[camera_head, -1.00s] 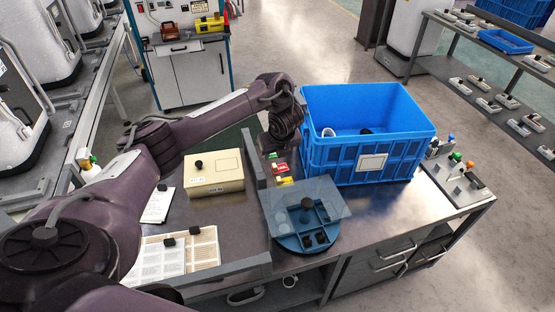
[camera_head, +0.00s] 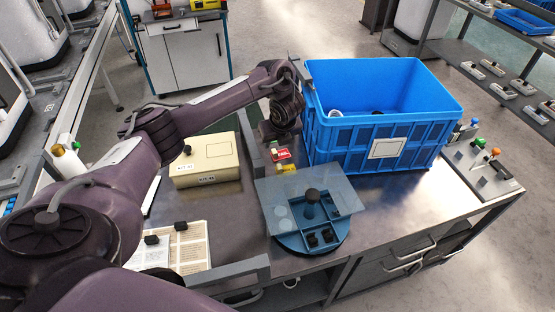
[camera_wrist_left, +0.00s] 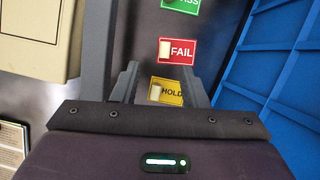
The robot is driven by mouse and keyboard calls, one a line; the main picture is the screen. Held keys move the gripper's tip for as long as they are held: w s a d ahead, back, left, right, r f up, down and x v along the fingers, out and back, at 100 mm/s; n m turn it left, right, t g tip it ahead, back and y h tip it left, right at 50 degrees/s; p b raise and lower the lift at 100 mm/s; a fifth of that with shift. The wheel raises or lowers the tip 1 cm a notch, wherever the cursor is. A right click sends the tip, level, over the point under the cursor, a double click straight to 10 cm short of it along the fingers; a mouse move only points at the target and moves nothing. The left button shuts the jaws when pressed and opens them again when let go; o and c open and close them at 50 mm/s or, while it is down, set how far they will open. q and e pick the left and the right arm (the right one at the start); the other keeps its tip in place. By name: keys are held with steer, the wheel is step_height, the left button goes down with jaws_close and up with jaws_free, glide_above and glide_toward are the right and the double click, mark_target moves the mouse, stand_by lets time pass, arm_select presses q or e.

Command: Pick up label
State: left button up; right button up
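Three coloured labels lie on the metal bench between the beige box and the blue crate. The red FAIL label (camera_wrist_left: 178,51) is in the middle in the left wrist view; it also shows in the head view (camera_head: 283,154). The yellow HOLD label (camera_wrist_left: 166,91) lies nearest, between my fingers in that picture, and also shows in the head view (camera_head: 287,169). The green PASS label (camera_wrist_left: 183,4) is cut off at the top edge. My left gripper (camera_wrist_left: 161,72) is open and empty, its fingers apart over the labels. My right gripper is not in view.
The blue crate (camera_head: 383,148) stands close right of my left gripper. A beige box (camera_head: 205,162) lies left, behind a grey divider. A round blue tray (camera_head: 308,240) with a clear plate (camera_head: 335,195) is in front. A control panel (camera_head: 485,172) sits right.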

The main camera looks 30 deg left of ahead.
mark_target(275, 151)
arm_select(q)
steer(key=shift+f+b, duration=0.35)
steer(key=shift+f, duration=0.15)
steer(key=shift+b+x, duration=0.75)
steer(key=shift+b, duration=0.05)
steer(key=shift+w+a+f+b, duration=0.15)
steer(key=shift+w+f+b, duration=0.2)
steer(key=shift+f, duration=0.2)
steer(key=x, duration=0.4)
steer(key=shift+w+b, duration=0.2)
steer(key=shift+b, duration=0.15)
jaws_close()
